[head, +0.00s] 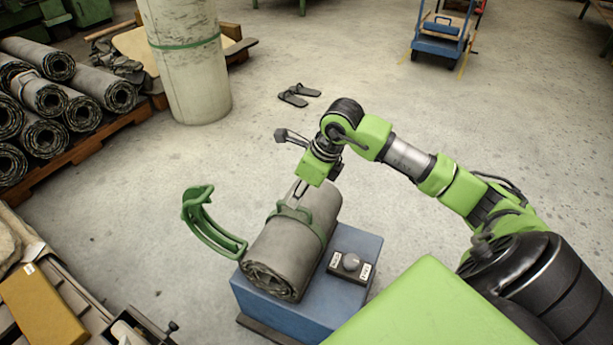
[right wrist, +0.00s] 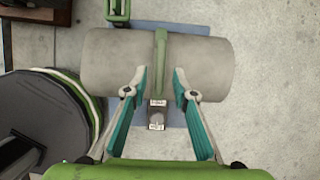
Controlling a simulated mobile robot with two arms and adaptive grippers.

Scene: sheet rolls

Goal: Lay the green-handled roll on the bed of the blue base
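The grey roll (head: 292,245) with the green handle (head: 297,213) lies along the top of the blue base (head: 300,312) and appears to rest on it. In the right wrist view, the roll (right wrist: 110,65) lies crosswise with the green handle (right wrist: 160,60) around its middle. My right gripper (head: 299,190) is at the roll by the handle. In the right wrist view, its fingers (right wrist: 160,82) are spread, one on each side of the handle, with gaps between. The roll's underside is hidden. My left gripper is not in view.
A green curved bracket (head: 212,228) stands left of the roll. A dial box (head: 350,264) sits on the base's right side. Several rolls (head: 45,95) are stacked at far left near a pillar (head: 190,70). Sandals (head: 298,94) lie on otherwise open floor.

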